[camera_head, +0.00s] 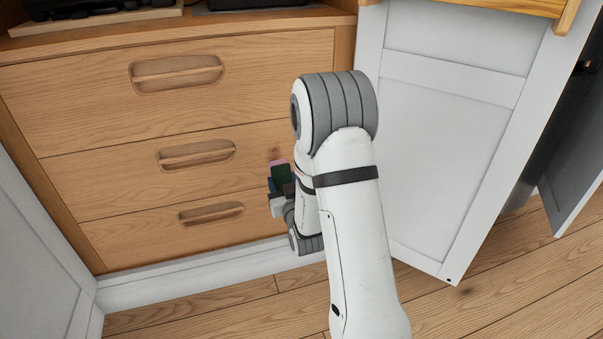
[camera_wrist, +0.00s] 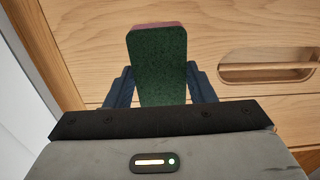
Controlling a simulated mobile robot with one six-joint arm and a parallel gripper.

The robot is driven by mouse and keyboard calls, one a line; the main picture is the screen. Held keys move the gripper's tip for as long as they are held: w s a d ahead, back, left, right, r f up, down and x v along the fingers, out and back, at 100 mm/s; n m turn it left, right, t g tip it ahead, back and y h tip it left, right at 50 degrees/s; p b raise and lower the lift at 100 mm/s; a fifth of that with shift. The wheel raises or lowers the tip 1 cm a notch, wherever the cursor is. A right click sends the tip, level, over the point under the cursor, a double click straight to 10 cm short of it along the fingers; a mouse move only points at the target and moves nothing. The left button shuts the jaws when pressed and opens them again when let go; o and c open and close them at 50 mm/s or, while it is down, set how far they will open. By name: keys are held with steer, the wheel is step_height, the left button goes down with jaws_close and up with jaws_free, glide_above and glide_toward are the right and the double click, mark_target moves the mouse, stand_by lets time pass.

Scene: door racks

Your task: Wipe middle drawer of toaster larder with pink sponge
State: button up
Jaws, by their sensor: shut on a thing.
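The toaster larder has three wooden drawers, and the middle drawer (camera_head: 110,182) is closed, with a recessed handle (camera_head: 196,153). My gripper (camera_head: 279,187) is shut on the pink sponge (camera_head: 281,173), in front of the right part of the middle drawer. In the wrist view the sponge (camera_wrist: 158,65) stands between the fingers (camera_wrist: 158,88), its dark green face towards the camera and a pink edge at its far end. I cannot tell whether it touches the wood.
The top drawer (camera_head: 80,105) and bottom drawer (camera_head: 130,245) are closed too. An open white door (camera_head: 440,130) stands to the right of my arm, and another white panel (camera_head: 40,240) is at the left. A shelf with dark items lies above the drawers. Wooden floor (camera_head: 220,312) is clear in front.

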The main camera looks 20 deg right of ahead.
steer(key=shift+a+f, duration=0.35)
steer(key=shift+a, duration=0.55)
steer(key=shift+w, duration=2.95)
steer(key=shift+w, duration=1)
steer(key=shift+d, duration=0.1)
